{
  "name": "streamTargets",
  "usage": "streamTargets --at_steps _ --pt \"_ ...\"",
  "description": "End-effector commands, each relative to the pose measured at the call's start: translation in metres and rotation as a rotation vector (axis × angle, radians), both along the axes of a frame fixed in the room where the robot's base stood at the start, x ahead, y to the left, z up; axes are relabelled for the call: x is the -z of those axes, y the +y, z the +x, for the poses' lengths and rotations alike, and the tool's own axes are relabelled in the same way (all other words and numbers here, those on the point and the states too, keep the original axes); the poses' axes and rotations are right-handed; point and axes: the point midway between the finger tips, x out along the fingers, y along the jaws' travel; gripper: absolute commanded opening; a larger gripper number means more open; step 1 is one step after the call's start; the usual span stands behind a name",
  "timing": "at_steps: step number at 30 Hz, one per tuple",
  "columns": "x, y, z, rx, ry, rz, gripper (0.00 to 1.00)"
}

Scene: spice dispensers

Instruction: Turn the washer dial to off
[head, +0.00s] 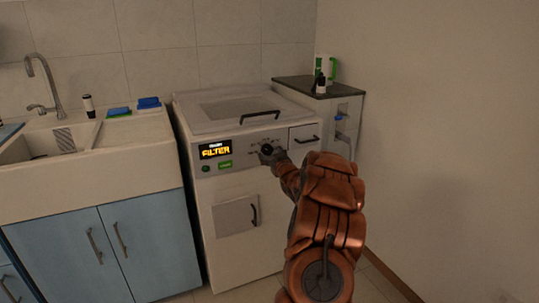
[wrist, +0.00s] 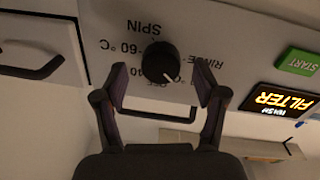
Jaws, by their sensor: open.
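The washer (head: 240,250) is a white top-loading machine with a control panel on its front. Its dial is a round black knob (wrist: 160,62), also seen in the head view (head: 266,149). In the wrist view, which is upside down, SPIN, 60 °C, RINSE and a partly hidden OFF are printed around it. The dial's white mark points to the lower right there, between OFF and RINSE. My gripper (wrist: 162,82) is open, with one finger on each side of the dial. Small gaps show between fingers and knob. In the head view my gripper (head: 274,155) is at the panel.
Beside the dial are a lit FILTER display (head: 215,150) and a green START button (wrist: 298,61). A handled drawer (head: 304,138) is right of the dial. A sink counter (head: 90,175) stands left, a dark-topped cabinet (head: 310,84) and wall right.

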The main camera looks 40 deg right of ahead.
Motion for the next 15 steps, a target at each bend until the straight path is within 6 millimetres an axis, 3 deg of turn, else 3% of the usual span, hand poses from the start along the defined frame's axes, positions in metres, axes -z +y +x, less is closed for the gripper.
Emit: streamTargets --at_steps 6,15 --pt "0.002 -0.003 0.012 -0.002 0.001 0.001 0.71" --pt "0.001 -0.005 0.014 -0.001 0.001 0.001 0.71"
